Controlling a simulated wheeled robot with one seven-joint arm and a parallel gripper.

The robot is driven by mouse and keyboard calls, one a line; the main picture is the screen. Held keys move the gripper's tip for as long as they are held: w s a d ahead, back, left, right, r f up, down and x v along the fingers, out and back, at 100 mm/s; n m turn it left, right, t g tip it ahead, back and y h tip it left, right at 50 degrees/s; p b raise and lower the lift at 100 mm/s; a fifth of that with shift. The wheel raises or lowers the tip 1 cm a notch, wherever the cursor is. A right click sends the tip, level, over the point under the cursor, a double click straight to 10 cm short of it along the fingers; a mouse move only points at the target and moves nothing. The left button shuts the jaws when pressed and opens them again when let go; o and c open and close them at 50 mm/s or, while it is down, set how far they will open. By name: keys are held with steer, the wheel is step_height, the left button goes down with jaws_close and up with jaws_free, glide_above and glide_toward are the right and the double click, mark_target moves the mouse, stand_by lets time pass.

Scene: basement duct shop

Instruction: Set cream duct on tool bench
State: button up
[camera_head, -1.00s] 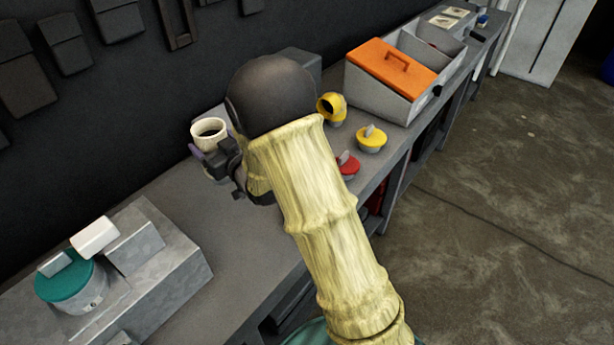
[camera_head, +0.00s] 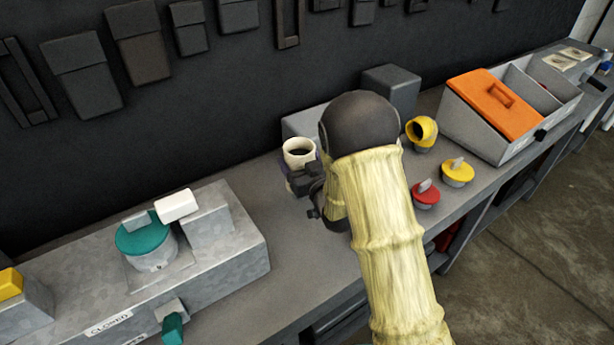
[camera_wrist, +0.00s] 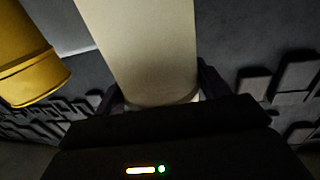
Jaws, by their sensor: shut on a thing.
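The cream duct (camera_head: 299,150) is a short open-topped tube, upright near the back of the tool bench (camera_head: 262,178). My gripper (camera_head: 298,178) is shut on it from the front right. The duct fills the upper middle of the wrist view (camera_wrist: 142,45), between the two dark fingers. The duct's lower end is hidden behind my gripper in the head view, so I cannot tell whether it touches the bench. My arm covers part of the bench to the right of the duct.
Right of my arm stand a yellow elbow duct (camera_head: 422,132), a yellow-capped piece (camera_head: 457,172) and a red-capped piece (camera_head: 425,194). An orange-lidded box (camera_head: 497,103) is farther right. At left is a grey metal fixture (camera_head: 238,250) with a teal-capped cylinder (camera_head: 148,245). Tools hang on the dark wall.

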steer(key=shift+f, duration=0.95)
steer(key=shift+f+p, duration=0.4)
steer(key=shift+f, duration=1.55)
steer(key=shift+f, duration=0.2)
steer(key=o, duration=1.1)
steer(key=shift+r, duration=0.2)
